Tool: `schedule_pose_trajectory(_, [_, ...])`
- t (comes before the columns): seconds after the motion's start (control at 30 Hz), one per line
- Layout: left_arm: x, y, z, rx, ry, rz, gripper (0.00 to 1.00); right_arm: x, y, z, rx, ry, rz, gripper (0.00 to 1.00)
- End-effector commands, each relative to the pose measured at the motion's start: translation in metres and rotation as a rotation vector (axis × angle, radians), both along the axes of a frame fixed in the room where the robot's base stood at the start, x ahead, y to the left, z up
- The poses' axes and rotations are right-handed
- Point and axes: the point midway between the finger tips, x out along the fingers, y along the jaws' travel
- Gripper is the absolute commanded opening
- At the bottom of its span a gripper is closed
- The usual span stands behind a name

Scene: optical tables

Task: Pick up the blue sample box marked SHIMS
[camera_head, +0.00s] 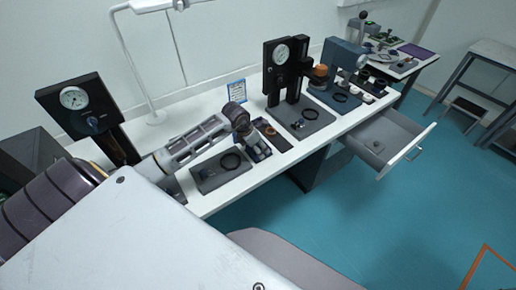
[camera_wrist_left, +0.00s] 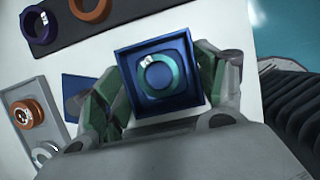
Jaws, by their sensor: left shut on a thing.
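In the left wrist view, a square blue open-topped box (camera_wrist_left: 150,50) with a teal ring inside sits between the fingers of my left gripper (camera_wrist_left: 157,78). The fingers are shut on its two sides. I cannot read any marking on it. In the head view, my left gripper (camera_head: 254,146) is low over the front part of the white bench, and the box is mostly hidden or too small to make out there. I cannot tell whether the box is clear of the surface. My right gripper is not in view.
A grey mat (camera_head: 208,180) with a black ring lies left of the gripper. A dark gauge stand (camera_head: 272,80) stands behind right. An open drawer (camera_head: 405,130) juts out from the bench at right. A lamp (camera_head: 136,62) stands at the back.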

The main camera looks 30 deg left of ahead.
Motion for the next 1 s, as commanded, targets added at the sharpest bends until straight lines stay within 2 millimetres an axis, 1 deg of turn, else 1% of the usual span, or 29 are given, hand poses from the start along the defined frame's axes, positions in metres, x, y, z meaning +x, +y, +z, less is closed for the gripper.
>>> schedule_pose_trajectory(0.17, [0.001, 0.000, 0.010, -0.001, -0.005, -0.001, 0.40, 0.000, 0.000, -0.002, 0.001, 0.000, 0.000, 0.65])
schedule_pose_trajectory(0.27, [0.001, 0.001, 0.019, 0.002, -0.004, -0.002, 0.40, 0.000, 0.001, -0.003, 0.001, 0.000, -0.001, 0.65])
schedule_pose_trajectory(0.7, [0.001, 0.000, 0.081, 0.002, -0.005, -0.002, 0.40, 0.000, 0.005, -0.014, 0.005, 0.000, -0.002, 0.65])
schedule_pose_trajectory(0.9, [0.001, 0.000, 0.097, 0.000, -0.003, -0.001, 0.40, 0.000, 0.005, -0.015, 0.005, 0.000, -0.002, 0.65])
schedule_pose_trajectory(1.0, [0.001, 0.000, 0.100, -0.001, -0.003, -0.001, 0.40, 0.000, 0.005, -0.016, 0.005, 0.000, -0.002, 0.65])
